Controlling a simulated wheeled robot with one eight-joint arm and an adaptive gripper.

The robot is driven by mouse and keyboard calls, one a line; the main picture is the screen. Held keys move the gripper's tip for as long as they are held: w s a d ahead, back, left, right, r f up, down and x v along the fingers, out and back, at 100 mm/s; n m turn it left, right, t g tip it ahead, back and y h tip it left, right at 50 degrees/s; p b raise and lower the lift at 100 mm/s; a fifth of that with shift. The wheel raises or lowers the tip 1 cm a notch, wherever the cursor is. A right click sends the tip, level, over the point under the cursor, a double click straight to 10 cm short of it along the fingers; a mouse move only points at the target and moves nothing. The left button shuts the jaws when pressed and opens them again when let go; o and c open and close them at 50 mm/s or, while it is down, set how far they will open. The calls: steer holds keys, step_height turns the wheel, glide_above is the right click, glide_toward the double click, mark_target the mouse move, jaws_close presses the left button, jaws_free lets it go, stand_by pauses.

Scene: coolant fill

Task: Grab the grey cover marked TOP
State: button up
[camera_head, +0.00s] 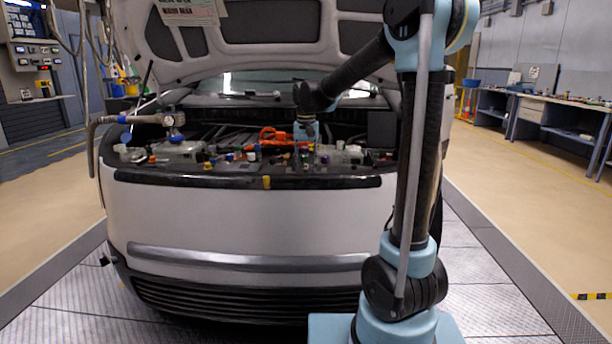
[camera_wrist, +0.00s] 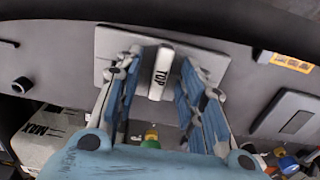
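The grey cover (camera_wrist: 118,42) is a flat, roughly square plate in the upper middle of the wrist view. A pale upright tab (camera_wrist: 162,72) marked TOP stands out from its middle. My gripper (camera_wrist: 164,58) is open, with one finger on each side of the tab and a visible gap on both sides. The fingers hide parts of the plate. In the head view my gripper (camera_head: 305,146) is low over the middle of the engine bay; the cover cannot be made out there.
The white car (camera_head: 240,218) has its hood (camera_head: 270,22) raised above my arm. Colored caps and bottles crowd the bay around my gripper. A dark grey rectangular plate (camera_wrist: 288,115) lies right of the cover, and a tank marked MAX (camera_wrist: 45,138) lies lower left.

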jaws_close()
